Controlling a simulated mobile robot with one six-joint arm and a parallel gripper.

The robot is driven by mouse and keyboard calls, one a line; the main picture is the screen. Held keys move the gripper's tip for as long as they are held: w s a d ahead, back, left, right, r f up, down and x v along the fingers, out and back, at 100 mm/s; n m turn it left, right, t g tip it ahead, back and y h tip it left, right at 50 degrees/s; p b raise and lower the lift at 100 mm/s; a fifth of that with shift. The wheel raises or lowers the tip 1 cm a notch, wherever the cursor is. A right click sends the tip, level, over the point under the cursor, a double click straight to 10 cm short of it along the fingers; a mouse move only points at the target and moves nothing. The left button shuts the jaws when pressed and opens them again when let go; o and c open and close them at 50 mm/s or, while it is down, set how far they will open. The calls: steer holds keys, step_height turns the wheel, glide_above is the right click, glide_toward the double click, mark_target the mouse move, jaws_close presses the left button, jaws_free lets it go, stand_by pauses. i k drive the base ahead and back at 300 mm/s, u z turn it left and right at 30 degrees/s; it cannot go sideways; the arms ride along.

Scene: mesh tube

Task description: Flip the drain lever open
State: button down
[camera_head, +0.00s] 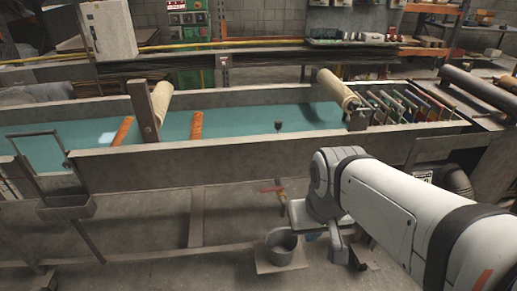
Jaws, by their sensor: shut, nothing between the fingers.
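The drain lever (271,189) is a small red handle below the front wall of the long trough. It looks roughly level and points left from a brass-coloured drain valve (282,194). A short outlet hangs down from the valve. My gripper (340,250) is at the end of the white arm, to the right of the lever and lower in the picture. It is shut and empty, and looks apart from the lever. The wrist hides part of it, so the fingertips are hard to make out.
A grey bucket (281,246) stands on a flat board below the valve. The long trough (180,165) holds green liquid, with rollers and orange bars across it. Its support legs (196,217) stand left of the valve. Floor left of the bucket looks clear.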

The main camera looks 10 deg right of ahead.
mark_target(280, 187)
steer(key=u, duration=0.15)
steer(key=i, duration=0.95)
steer(key=z, duration=0.1)
